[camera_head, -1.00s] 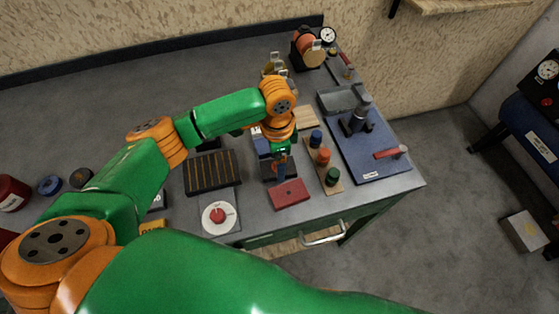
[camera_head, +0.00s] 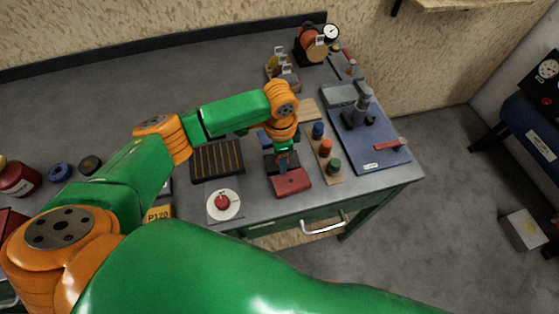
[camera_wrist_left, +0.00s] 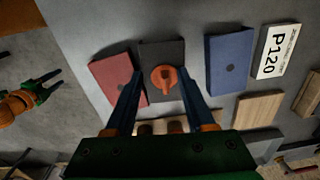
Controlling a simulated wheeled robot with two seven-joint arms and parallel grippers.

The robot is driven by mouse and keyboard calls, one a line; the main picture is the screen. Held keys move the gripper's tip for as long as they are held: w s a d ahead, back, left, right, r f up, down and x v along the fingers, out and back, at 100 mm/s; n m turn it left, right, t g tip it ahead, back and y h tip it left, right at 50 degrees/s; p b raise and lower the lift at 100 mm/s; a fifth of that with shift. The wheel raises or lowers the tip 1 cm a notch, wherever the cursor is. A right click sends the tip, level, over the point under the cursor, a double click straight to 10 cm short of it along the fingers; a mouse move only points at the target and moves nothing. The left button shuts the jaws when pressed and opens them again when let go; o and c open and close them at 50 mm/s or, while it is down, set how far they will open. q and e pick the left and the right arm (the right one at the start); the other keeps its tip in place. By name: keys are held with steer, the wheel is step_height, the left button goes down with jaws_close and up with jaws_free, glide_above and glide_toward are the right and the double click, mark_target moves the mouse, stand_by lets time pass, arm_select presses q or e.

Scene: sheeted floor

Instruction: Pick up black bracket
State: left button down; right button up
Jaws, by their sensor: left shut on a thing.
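The black bracket (camera_wrist_left: 152,54) shows as a flat dark block between red and blue blocks in the left wrist view. In the head view it is a dark patch (camera_head: 272,163), partly hidden by my gripper. I cannot tell whether the bracket is clear of the bench. My right gripper (camera_wrist_left: 54,83) appears open and empty at the left of the wrist view.
A red block (camera_head: 291,182) and a blue block (camera_wrist_left: 231,62) flank the bracket. A ribbed dark tray (camera_head: 217,160), a dial plate (camera_head: 223,204), a rack of coloured knobs (camera_head: 325,149) and a blue board (camera_head: 374,150) stand close by. The bench's front edge is near.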

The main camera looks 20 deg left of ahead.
arm_select(q)
steer(key=shift+w+a+r+b, duration=0.15)
steer(key=shift+w+r+b, duration=0.1)
steer(key=shift+w, duration=0.25)
steer(key=shift+w+a+r+b, duration=0.1)
steer(key=shift+w+r+b, duration=0.1)
steer(key=shift+w, duration=0.3)
steer(key=shift+w+d+r, duration=0.2)
steer(key=shift+d+r, duration=0.65)
steer(key=shift+r, duration=0.15)
steer(key=s+d+r+b, duration=0.1)
steer(key=s+d+r, duration=0.3)
steer(key=d+r, duration=0.4)
steer(key=d, duration=0.4)
steer(key=shift+s+r, duration=0.15)
steer(key=shift+r, duration=0.05)
steer(key=shift+c, duration=1.6)
jaws_free()
steer(key=shift+a, duration=0.1)
arm_select(e)
steer(key=f, duration=0.1)
steer(key=w+f, duration=0.1)
steer(key=f, duration=0.1)
steer(key=shift+w+a, duration=0.15)
arm_select(q)
steer(key=shift+r, duration=0.1)
